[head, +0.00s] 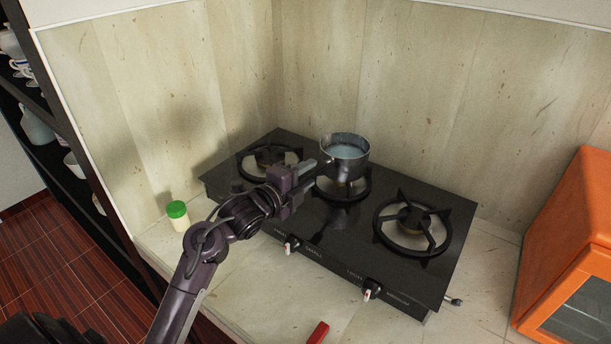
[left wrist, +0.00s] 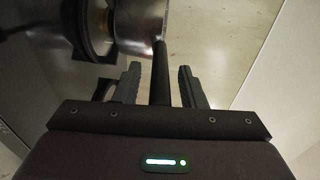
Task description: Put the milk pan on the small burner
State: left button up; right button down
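The milk pan (head: 345,153), a small grey metal pan with pale contents, is upright at the small middle burner (head: 342,190) of the black stove, set toward the burner's back side. Whether it rests fully on the grate is hard to tell. In the left wrist view the pan (left wrist: 140,22) is at the top, and its dark handle (left wrist: 160,72) runs down between my fingers. My left gripper (head: 314,176) is open around the handle, with a gap on both sides in the left wrist view (left wrist: 158,88). My right gripper is not in view.
The black stove (head: 330,235) has larger burners at left (head: 270,160) and right (head: 411,228). A green-lidded jar (head: 178,214) stands left of it. An orange appliance (head: 570,250) is at right. A red object (head: 318,333) lies at the front. Walls close off the back.

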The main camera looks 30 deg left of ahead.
pick_arm(q)
jog(key=shift+r, duration=0.15)
jog(key=shift+s+a, duration=0.1)
jog(key=shift+s, duration=0.2)
jog(key=b+v, duration=0.2)
jog(key=v, duration=0.9)
jog(key=shift+s+b, duration=0.2)
jog(key=shift+b, duration=0.15)
